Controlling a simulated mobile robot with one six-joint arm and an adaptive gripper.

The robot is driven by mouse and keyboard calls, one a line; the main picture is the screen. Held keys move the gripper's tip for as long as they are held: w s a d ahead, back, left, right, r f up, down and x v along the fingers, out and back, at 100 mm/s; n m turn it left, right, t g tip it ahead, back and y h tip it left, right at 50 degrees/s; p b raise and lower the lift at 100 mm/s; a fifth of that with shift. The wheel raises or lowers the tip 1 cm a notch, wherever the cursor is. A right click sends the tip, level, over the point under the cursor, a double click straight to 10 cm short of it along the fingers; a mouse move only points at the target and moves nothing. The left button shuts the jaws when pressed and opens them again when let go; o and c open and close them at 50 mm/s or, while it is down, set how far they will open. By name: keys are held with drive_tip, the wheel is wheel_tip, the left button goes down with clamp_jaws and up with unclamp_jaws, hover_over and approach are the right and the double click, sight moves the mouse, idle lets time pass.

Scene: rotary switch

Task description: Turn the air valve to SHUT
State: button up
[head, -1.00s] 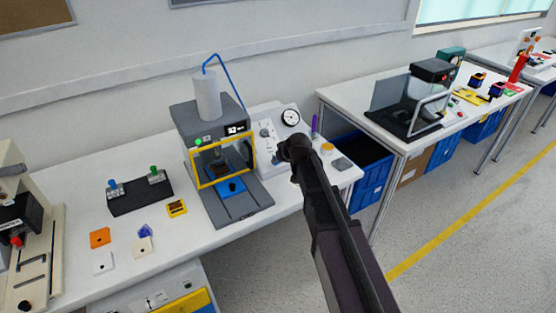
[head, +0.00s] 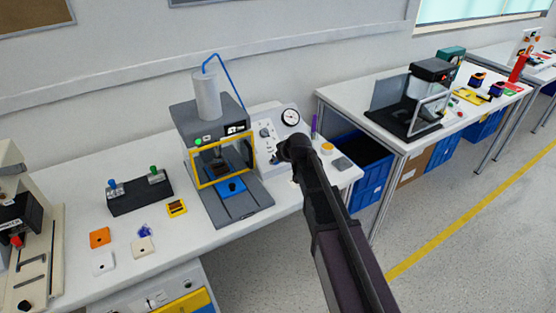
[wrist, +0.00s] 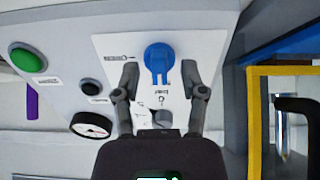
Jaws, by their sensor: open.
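A blue valve knob (wrist: 158,58) with a raised grip bar is on a white plate of the control panel in the wrist view. The bar runs up and down in that picture. My gripper (wrist: 161,74) is open, with one finger on each side of the knob and a visible gap on both sides. Small print is on the plate around the knob, too small to read. In the head view the panel (head: 267,133) stands at the right end of the bench; my arm hides most of the knob area there.
A grey knob (wrist: 160,118), a black button (wrist: 90,87), a green button (wrist: 27,56) and a pressure gauge (wrist: 91,124) share the panel. A grey machine with a yellow-framed door (head: 222,164) stands close beside it. A purple object (head: 314,127) stands to the panel's right.

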drive_tip(key=shift+m, duration=0.5)
drive_tip(key=m, duration=0.3)
drive_tip(key=shift+m, duration=0.4)
drive_tip(key=m, duration=0.8)
drive_tip(key=shift+m, duration=0.4)
drive_tip(key=m, duration=0.4)
drive_tip(key=p+v, duration=1.1)
drive_tip(key=v, duration=0.3)
drive_tip(key=s+d+f+n+g+h+b, duration=0.1)
drive_tip(key=s+d+f+n+g+h, duration=0.1)
drive_tip(key=s+d, duration=0.5)
drive_tip(key=s+d+f+n+g+h+b, duration=0.1)
drive_tip(key=s+d+f+n+g, duration=0.2)
drive_tip(key=s+d+n, duration=0.4)
drive_tip(key=shift+s+d+f+g+h, duration=0.3)
drive_tip(key=shift+s+d+f+h, duration=0.15)
drive_tip(key=shift+d+f, duration=0.25)
